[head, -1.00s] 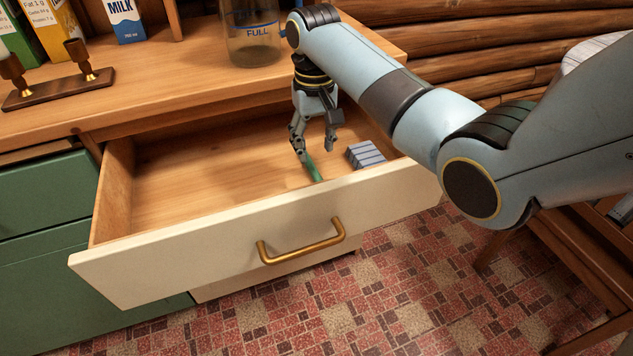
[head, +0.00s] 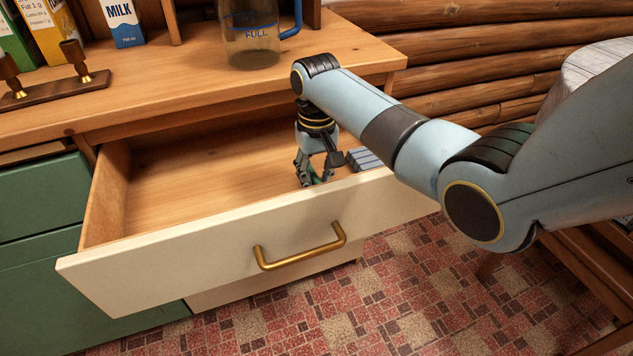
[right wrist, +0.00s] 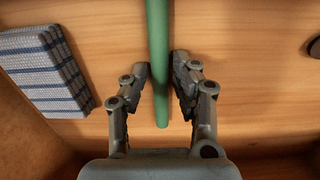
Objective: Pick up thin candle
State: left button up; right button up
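The thin candle is a slim green rod (right wrist: 158,60) lying in the open drawer (head: 190,190). In the right wrist view it runs between the two fingers of my right gripper (right wrist: 161,85), with small gaps visible on both sides. In the head view my right gripper (head: 318,178) is low in the drawer, close behind the front panel, and only a bit of the green candle (head: 316,180) shows between its fingers. The fingers are open around the candle. My left gripper is not in view.
A folded striped cloth (right wrist: 45,70) lies beside the candle in the drawer and also shows in the head view (head: 364,158). The drawer front with its brass handle (head: 300,248) stands close to my gripper. A jug (head: 250,40), cartons (head: 122,22) and a candle holder (head: 55,90) stand on the counter.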

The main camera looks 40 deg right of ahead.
grip_shut()
jog(key=shift+r, duration=0.1)
